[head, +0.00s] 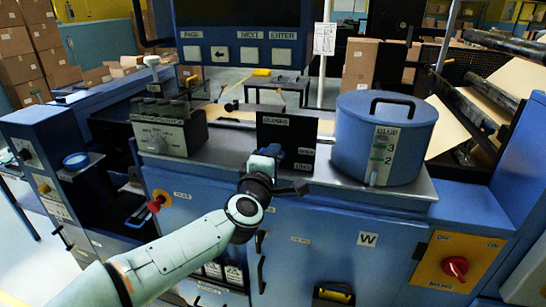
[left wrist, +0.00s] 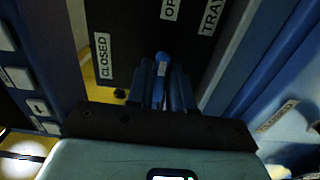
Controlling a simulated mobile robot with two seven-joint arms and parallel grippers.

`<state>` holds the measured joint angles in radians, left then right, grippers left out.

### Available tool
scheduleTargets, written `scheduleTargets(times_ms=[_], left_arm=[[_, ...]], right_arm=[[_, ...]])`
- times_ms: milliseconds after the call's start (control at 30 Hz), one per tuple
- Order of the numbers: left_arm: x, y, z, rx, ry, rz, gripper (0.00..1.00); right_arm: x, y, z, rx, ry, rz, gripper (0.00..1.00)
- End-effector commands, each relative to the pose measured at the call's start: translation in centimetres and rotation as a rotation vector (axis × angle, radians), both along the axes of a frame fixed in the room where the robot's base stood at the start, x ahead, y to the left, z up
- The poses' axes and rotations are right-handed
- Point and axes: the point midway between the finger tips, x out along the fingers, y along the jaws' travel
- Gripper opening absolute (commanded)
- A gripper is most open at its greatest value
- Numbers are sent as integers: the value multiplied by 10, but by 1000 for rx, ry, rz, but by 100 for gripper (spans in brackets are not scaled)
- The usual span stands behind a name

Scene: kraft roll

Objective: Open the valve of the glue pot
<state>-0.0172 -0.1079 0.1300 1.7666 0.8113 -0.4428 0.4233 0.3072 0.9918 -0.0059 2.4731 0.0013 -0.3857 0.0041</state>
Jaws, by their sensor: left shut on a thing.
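The glue pot (head: 350,138) is a blue drum with a black-handled lid and a numbered level strip, standing on the grey machine top. Left of it is a black valve panel (head: 284,128) with CLOSED, OPEN and TRAY labels; it also shows in the left wrist view (left wrist: 133,50). My left gripper (head: 268,153) is in front of this panel. In the left wrist view my gripper (left wrist: 165,88) is shut on a slim blue valve lever (left wrist: 162,62), whose tip shows between the fingers. The fingers hide most of the lever, so its exact setting is unclear. My right gripper is out of view.
A grey control box (head: 172,135) stands left of the panel. A red knob on an orange plate (head: 455,267) is at the lower right. A button panel (head: 240,45) hangs above. A paper roll frame (head: 480,105) is on the right.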

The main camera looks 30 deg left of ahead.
Motion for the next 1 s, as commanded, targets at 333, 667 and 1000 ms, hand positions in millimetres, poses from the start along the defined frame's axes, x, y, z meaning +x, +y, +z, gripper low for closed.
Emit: scheduleTargets(times_ms=[333, 667, 1000], left_arm=[[0, 0, 0, -1, 0, 0, 42], [-40, -9, 1, 0, -3, -1, 42], [-109, -26, 0, 1, -2, 0, 42]], right_arm=[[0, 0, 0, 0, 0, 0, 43], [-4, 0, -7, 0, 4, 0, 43], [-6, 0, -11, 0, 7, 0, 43]])
